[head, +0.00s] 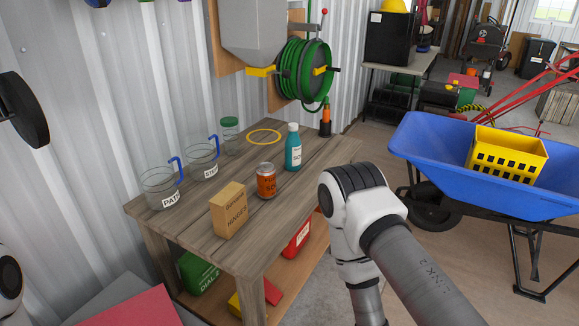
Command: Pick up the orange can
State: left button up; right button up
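The orange can (266,181) stands upright on the wooden workbench (290,205), near the middle of its top. It has dark print on its label and a silvery top. A cardboard hinge box (229,210) stands to its left and nearer to me. A teal bottle with a white cap (293,148) stands behind it to the right. My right arm reaches in at the right of the bench, but its gripper is out of sight. My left gripper is also out of view; only a bit of white arm shows at the left edge.
Two clear labelled jugs with blue handles (160,188) (203,161), a green-lidded jar (230,135) and a yellow ring (264,137) are on the bench. An orange-and-black bottle (325,121) stands at its far corner. A blue wheelbarrow (440,150) holding a yellow crate (507,157) stands at right.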

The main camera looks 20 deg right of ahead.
aim_at(265, 172)
jog(key=z, duration=0.5)
jog(key=i+l+u, duration=0.15)
jog(key=u, duration=0.3)
jog(key=i+l+u, duration=0.1)
jog(key=l+u, duration=0.55)
jog(key=u, duration=0.25)
jog(key=i, duration=0.05)
